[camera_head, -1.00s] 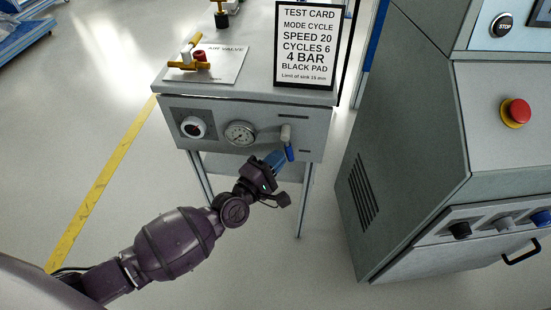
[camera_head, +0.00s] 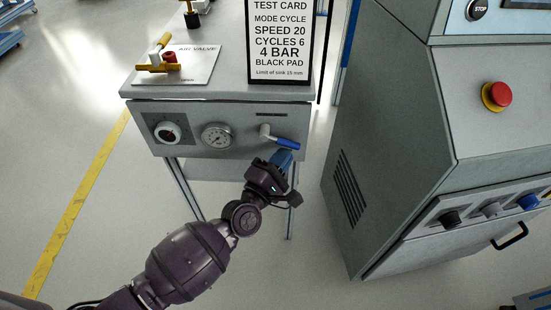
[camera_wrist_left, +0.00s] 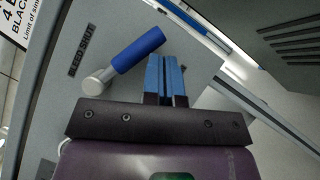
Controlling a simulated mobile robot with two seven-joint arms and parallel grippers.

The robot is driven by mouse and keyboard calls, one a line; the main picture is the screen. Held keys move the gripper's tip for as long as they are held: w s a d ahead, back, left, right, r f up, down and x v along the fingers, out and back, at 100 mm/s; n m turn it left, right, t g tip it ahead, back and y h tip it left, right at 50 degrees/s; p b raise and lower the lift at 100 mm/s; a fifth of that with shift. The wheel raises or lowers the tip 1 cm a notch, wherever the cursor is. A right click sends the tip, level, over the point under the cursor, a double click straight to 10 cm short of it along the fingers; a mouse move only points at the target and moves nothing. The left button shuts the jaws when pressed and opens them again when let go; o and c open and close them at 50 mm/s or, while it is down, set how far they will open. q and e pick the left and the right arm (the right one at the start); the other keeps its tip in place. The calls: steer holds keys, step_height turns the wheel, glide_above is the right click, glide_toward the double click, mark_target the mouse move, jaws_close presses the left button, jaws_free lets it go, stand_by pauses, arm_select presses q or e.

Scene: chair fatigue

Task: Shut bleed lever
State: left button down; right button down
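The bleed lever has a grey hub and a blue handle (camera_head: 286,144) on the cabinet's front panel. The handle points right and slightly down in the head view. In the left wrist view the blue handle (camera_wrist_left: 140,48) slants up and right from its round grey hub, beside a label reading "BLEED SHUT" (camera_wrist_left: 82,50). My left gripper (camera_head: 284,157) is just below the handle, and its blue fingers (camera_wrist_left: 166,62) are together with nothing seen between them. The fingertips are close to the handle's underside; I cannot tell whether they touch. My right gripper is not in view.
The panel also carries a black-and-white knob (camera_head: 167,132) and a gauge (camera_head: 217,136). The test card (camera_head: 280,40) and an air valve plate (camera_head: 188,66) are on top. A grey machine (camera_head: 400,150) with a red button (camera_head: 500,94) stands right, across a floor gap.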

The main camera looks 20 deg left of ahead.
arm_select(q)
steer(key=shift+w+d+r+n+t, duration=0.25)
steer(key=shift+d+r+n+t, duration=0.25)
steer(key=shift+d+r+n, duration=0.35)
steer(key=shift+a+r, duration=0.1)
steer(key=shift+r, duration=0.1)
steer(key=shift+r, duration=0.1)
